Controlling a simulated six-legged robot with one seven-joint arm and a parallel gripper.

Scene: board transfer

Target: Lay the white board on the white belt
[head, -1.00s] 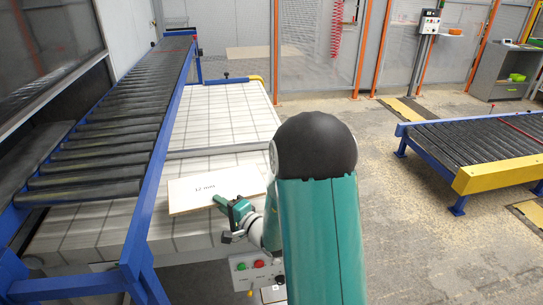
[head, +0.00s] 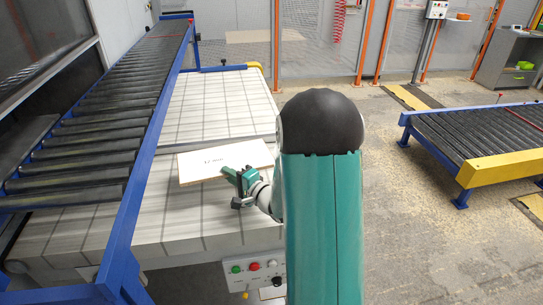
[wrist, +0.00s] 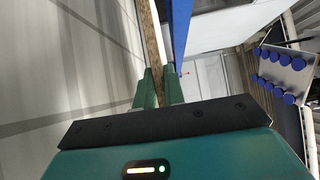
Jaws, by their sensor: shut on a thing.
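In the wrist view, the board's brown edge (wrist: 151,35) runs between the two green fingers (wrist: 158,88). The belt (wrist: 65,70), pale with grey lines, fills the left of that view. The head view does not show clearly whether the board touches the belt.
A blue-framed roller conveyor (head: 118,105) runs along the belt's left side. A button panel (head: 254,268) is at the belt's near end. Another roller conveyor (head: 470,132) with a yellow end stands at right. The belt's far part (head: 220,98) is clear.

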